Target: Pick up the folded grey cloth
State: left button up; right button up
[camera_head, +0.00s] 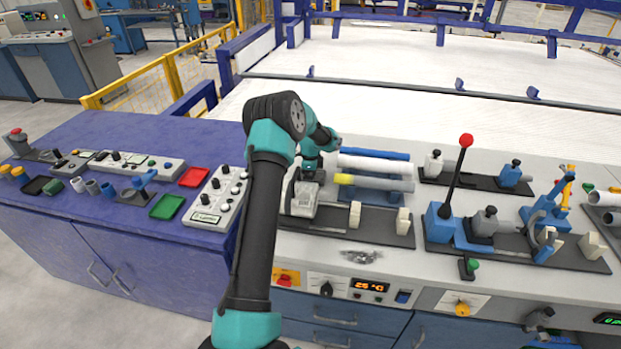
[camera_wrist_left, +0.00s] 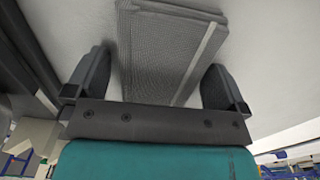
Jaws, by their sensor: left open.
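The folded grey cloth (camera_wrist_left: 165,45) lies flat on a pale surface in the left wrist view, with a fine woven texture and a folded edge along its right side. My left gripper (camera_wrist_left: 154,82) is open, one finger on each side of the cloth's near part, with nothing gripped. In the head view the cloth (camera_head: 303,202) appears as a small light grey bundle on the bench, just below my left gripper (camera_head: 308,177). The finger gap is hard to make out there. My right gripper is not in view.
Right of the cloth, a blue pipe (camera_head: 374,153), a white pipe (camera_head: 376,166) and a grey pipe with a yellow end (camera_head: 385,184) lie in a row. A red-knobbed lever (camera_head: 455,178) stands farther right. A control box (camera_head: 217,200) stands left of my arm.

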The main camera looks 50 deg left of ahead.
pick_arm(q)
jog(key=shift+c, duration=0.3)
jog(key=c, duration=0.9)
jog(key=shift+r, duration=0.1)
notch_tip(320, 180, up, 10)
jog(key=shift+f, duration=0.1)
dwell(0.5)
